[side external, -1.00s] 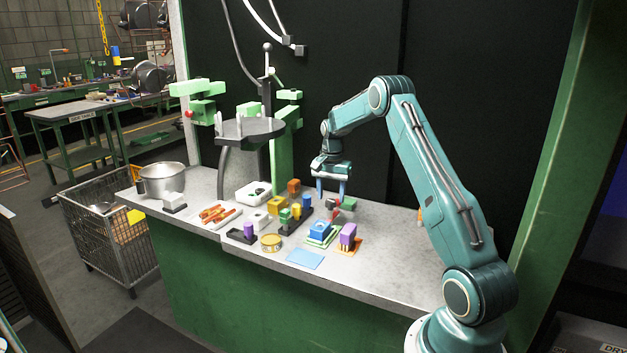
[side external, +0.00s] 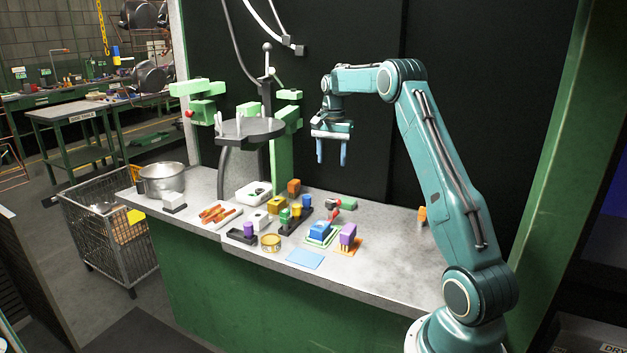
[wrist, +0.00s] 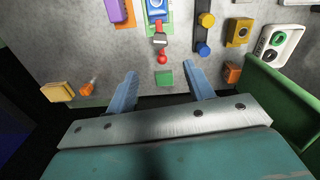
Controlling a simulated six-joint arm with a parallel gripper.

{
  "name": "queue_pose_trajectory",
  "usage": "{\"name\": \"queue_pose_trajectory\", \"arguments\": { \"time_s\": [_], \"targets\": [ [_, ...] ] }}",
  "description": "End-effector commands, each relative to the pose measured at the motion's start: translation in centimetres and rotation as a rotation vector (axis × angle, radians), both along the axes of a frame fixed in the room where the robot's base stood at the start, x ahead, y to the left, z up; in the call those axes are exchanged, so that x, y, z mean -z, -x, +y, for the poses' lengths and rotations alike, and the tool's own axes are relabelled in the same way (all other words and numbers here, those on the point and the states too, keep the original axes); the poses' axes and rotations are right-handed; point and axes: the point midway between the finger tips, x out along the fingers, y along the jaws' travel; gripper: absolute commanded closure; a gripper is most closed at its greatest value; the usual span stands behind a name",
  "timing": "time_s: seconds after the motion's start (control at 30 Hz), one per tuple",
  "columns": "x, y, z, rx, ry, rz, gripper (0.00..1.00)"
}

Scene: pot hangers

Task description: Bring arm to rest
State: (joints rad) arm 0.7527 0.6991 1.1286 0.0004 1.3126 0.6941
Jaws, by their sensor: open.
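My gripper (side external: 332,150) is open and empty, with its two blue fingers pointing down. It hangs in the air above the back part of the grey workbench (side external: 395,262). In the wrist view my gripper (wrist: 160,92) shows both fingers apart with nothing between them. A green block (wrist: 164,77) and a red-knobbed piece (wrist: 162,58) lie on the bench beyond the fingertips.
Small coloured blocks and trays crowd the bench middle, including a purple block (side external: 348,234) and a blue block (side external: 319,230). A metal pot (side external: 162,179) stands at the left end. A green post (side external: 281,160) with a dark round shelf (side external: 250,130) rises behind. The right bench is mostly clear.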

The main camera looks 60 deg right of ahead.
Motion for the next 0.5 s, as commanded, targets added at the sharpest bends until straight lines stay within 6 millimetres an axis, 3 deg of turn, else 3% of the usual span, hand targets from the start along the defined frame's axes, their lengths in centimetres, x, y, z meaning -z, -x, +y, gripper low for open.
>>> {"name": "queue_pose_trajectory", "arguments": {
  "time_s": [0.33,0.5],
  "targets": [
    [-0.1,0.0,0.1,-0.003,0.001,-0.001,0.47],
    [-1.1,-0.2,1.3,-0.036,0.009,-0.009,0.47]
  ]
}}
